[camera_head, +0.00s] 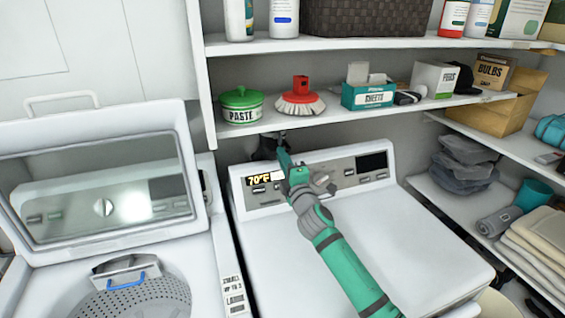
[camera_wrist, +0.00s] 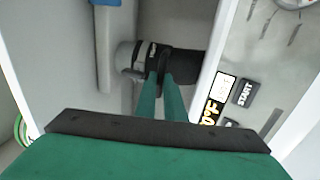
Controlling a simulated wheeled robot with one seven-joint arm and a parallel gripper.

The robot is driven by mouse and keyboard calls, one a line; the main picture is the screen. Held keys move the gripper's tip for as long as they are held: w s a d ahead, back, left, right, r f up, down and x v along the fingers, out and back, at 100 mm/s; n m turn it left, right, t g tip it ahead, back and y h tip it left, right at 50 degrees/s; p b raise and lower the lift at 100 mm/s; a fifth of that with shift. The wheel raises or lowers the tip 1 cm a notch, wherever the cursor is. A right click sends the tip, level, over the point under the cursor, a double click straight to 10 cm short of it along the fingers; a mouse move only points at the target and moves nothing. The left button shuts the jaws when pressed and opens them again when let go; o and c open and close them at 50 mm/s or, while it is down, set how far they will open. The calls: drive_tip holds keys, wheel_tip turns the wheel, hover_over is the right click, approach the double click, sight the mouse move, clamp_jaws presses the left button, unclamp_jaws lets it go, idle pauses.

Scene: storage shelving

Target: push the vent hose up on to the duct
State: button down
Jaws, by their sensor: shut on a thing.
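The vent hose (camera_wrist: 187,66) is a short black tube behind the dryer's control panel. It also shows as a dark shape in the head view (camera_head: 266,147), mostly hidden by the dryer and my arm. My green gripper (camera_wrist: 164,76) is shut on the hose, its fingers at a black band round it; in the head view my gripper (camera_head: 283,158) reaches over the panel's back edge. The duct (camera_wrist: 124,55) seems to be the light grey stub at the hose's left end in the wrist view. The two look in line and touching; I cannot tell how far they overlap.
The dryer (camera_head: 400,235) stands below my arm, its raised panel (camera_head: 352,171) close beside the gripper. A shelf (camera_head: 330,117) with a paste pot (camera_head: 242,108) and brush (camera_head: 300,100) hangs just above. An open-lidded washer (camera_head: 100,250) stands left.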

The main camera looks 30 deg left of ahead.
drive_tip(key=c, duration=2.1)
unclamp_jaws()
drive_tip(key=shift+d, duration=0.1)
drive_tip(key=v, duration=1)
drive_tip(key=shift+s+d+f, duration=0.1)
drive_tip(key=shift+s+d, duration=0.1)
drive_tip(key=shift+s, duration=0.05)
